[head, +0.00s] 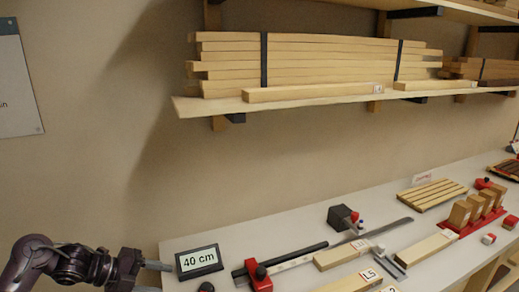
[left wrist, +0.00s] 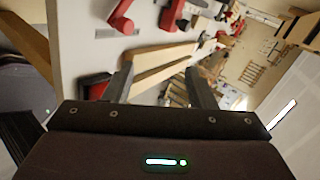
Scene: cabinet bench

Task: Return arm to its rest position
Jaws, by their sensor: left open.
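My left arm (head: 70,265) comes in at the lower left of the head view, beside the left end of the bench. Its gripper (head: 158,278) is just left of the 40 cm sign (head: 199,262). In the left wrist view the two fingers of the left gripper (left wrist: 158,72) stand well apart with nothing between them. Wooden pieces (left wrist: 160,58) on the bench show beyond the fingertips. My right arm and gripper are in neither view.
The bench (head: 235,235) carries a black bar with a red clamp (head: 257,273), wooden pieces (head: 350,254), a slatted rack (head: 432,194) and a red holder with blocks (head: 470,222). A shelf (head: 215,105) with stacked boards hangs above. The bench's back left is clear.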

